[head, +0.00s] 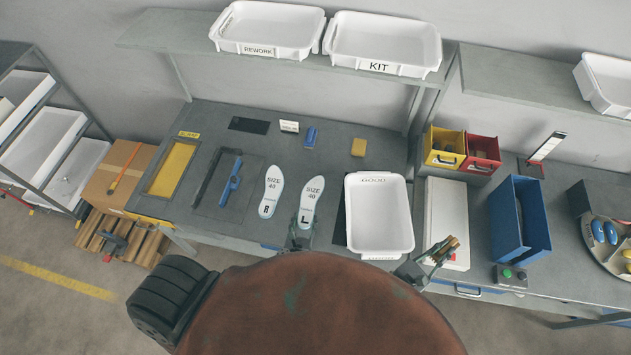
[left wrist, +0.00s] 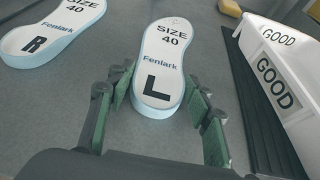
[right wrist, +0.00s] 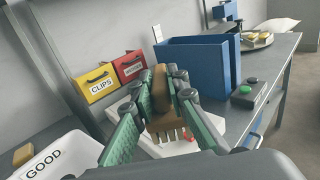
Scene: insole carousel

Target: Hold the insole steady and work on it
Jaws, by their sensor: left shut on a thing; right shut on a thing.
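The left insole, marked L and SIZE 40 (head: 309,200), lies on the grey bench, label side up; it also shows in the left wrist view (left wrist: 160,60). My left gripper (head: 300,238) is at its heel end, with green-padded fingers on either side of it, shut on the insole. The right insole, marked R (head: 270,190), lies beside it to the left, untouched. My right gripper (head: 432,255) is shut on a brown tool (right wrist: 160,90) with a pronged or bristled end, held right of the GOOD tray. The tool's exact kind is unclear.
The white GOOD tray (head: 379,216) stands right of the insoles. A blue clamp-like tool (head: 231,178), blue block (head: 311,137) and yellow sponge-like block (head: 358,147) lie on the bench. The blue open box (head: 520,220) and button box (head: 510,276) are further right.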

